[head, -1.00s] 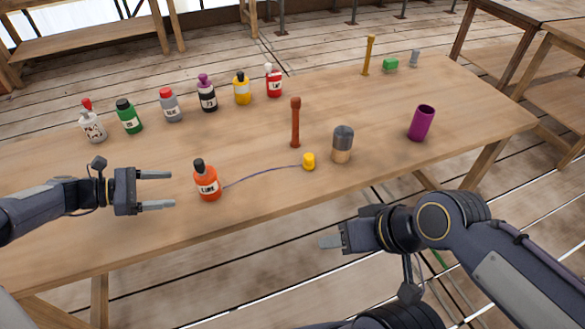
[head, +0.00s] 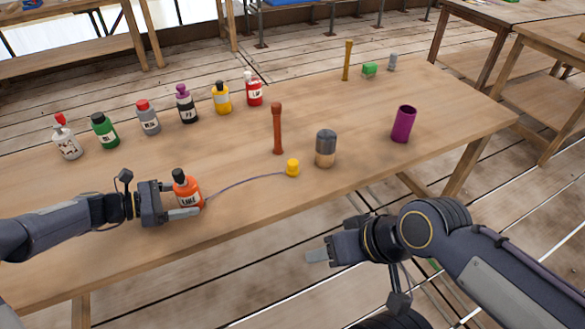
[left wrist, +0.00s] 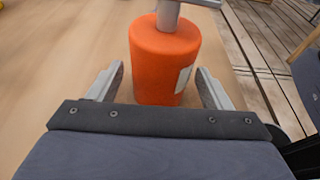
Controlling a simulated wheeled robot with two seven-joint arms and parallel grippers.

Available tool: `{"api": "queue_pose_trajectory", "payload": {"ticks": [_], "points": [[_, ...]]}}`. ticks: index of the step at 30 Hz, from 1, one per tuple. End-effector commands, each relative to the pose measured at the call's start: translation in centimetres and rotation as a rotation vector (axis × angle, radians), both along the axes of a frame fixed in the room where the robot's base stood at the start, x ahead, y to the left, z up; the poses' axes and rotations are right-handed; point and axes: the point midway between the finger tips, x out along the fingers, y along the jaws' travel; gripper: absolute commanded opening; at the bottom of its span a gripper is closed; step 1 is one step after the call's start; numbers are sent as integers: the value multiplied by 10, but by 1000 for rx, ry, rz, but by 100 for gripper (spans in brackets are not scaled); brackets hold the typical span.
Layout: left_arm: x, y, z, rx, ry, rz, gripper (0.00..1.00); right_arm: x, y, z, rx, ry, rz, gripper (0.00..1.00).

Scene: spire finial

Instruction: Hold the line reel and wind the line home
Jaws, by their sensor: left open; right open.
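The line reel is an orange bottle-shaped body (head: 187,191) with a dark top and a "LINE" label, upright near the table's front edge. A thin purplish line (head: 240,184) runs from it along the table to a small yellow end piece (head: 292,168). My left gripper (head: 188,205) is open with its fingers on either side of the reel. In the left wrist view the orange reel (left wrist: 165,65) stands between the open fingertips, with gaps visible on both sides. My right gripper (head: 318,256) is open and empty, off the table's front edge; its fingers overlap in view.
Several bottles (head: 148,118) stand in a row at the back left. A brown upright peg (head: 277,128), a grey-and-tan cylinder (head: 326,148) and a purple cup (head: 403,124) stand to the right.

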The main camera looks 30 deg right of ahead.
Motion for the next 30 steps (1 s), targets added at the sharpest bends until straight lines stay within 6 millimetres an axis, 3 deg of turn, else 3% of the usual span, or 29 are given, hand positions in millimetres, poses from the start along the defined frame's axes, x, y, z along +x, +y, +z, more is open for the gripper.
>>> {"api": "queue_pose_trajectory", "payload": {"ticks": [11, 19, 30], "points": [[0, -4, -1, 0, 1, 0, 72, 0, 0, -1, 0, 0, 0, 51], [0, -4, -2, 0, 0, 0, 39, 0, 0, -1, 0, 0, 0, 51], [0, -4, -1, 0, 0, 0, 39, 0, 0, -1, 0, 0, 0, 51]]}}
